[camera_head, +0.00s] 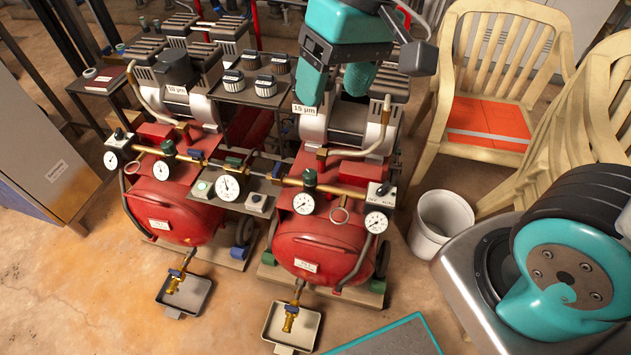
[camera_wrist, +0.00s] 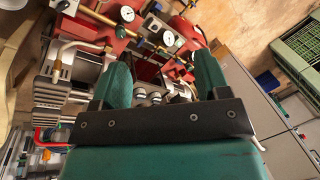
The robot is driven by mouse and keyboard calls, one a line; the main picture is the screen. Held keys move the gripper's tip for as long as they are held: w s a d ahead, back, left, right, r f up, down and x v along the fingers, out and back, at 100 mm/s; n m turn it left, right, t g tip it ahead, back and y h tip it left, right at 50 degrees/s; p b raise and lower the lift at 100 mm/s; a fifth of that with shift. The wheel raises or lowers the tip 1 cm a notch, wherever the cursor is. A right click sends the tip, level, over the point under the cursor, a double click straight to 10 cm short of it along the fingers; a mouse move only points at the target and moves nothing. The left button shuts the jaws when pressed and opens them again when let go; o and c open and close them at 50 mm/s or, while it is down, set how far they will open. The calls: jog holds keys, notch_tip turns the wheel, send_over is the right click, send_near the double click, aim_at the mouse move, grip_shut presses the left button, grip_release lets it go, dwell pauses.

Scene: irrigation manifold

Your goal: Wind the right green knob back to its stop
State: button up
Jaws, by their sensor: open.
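The right green knob (camera_head: 310,178) appears to be the small dark green cap on the brass pipe, just above a white dial gauge (camera_head: 304,203) on the right red tank. A similar knob (camera_head: 168,148) sits over a gauge on the left tank. My gripper (camera_head: 335,95) is open, with teal fingers apart, over the right compressor's head, above and behind the pipe. It is apart from the knob, and I see nothing between its fingers. The wrist view shows both fingers (camera_wrist: 162,80) spread; which knob is which is unclear there.
A white bucket (camera_head: 440,224) and cream chairs (camera_head: 505,60) are at the right. Drip trays (camera_head: 292,326) lie on the floor in front. Open floor is at lower left.

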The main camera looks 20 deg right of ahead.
aim_at(310, 173)
jog(key=w+d+f+m+h+b, duration=0.15)
jog(key=w+f+m+b, duration=0.35)
jog(key=w+f+b, duration=0.5)
jog(key=w+d+f+m+h+b, duration=0.15)
jog(key=w+f+m+b, duration=0.4)
jog(key=w+f, duration=0.8)
jog(key=f+b, duration=0.1)
jog(key=f, duration=0.5)
jog(key=s+f+b, duration=0.1)
jog(key=f, duration=0.6)
jog(key=s+d+f+b, duration=0.1)
jog(key=f+b, duration=0.1)
jog(key=f, duration=0.4)
jog(key=shift+s+f, duration=0.25)
jog(key=c, duration=0.9)
